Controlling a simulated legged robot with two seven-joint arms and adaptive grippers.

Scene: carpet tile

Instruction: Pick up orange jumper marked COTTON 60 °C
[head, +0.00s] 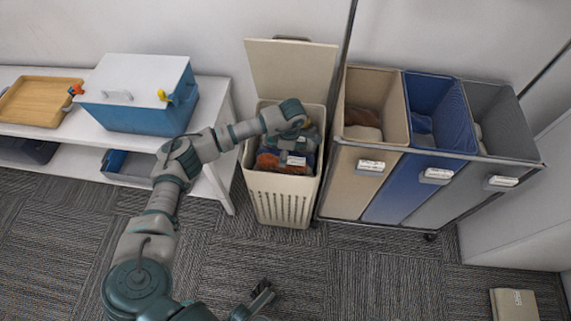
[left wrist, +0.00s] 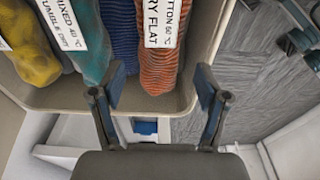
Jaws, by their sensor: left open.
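The orange ribbed jumper (left wrist: 160,70) hangs in the cream hamper in the left wrist view. Its white tag (left wrist: 165,22) is partly cut off and reads "...TTON 60 °C" and "...RY FLAT". My left gripper (left wrist: 160,88) is open, with its two fingers apart on either side of the jumper's lower part in the picture; I cannot tell whether they touch it. In the head view my left wrist covers part of the open hamper (head: 282,205), and orange cloth (head: 268,161) shows below it. My right gripper (head: 262,298) is low over the carpet, its jaw gap unclear.
Beside the orange jumper are blue (left wrist: 119,35), teal (left wrist: 88,35) and yellow (left wrist: 28,45) garments. A sorter with beige (head: 357,185), blue (head: 400,188) and grey (head: 450,195) bins stands right of the hamper. A white shelf (head: 222,100) with a cooler box (head: 140,100) stands left.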

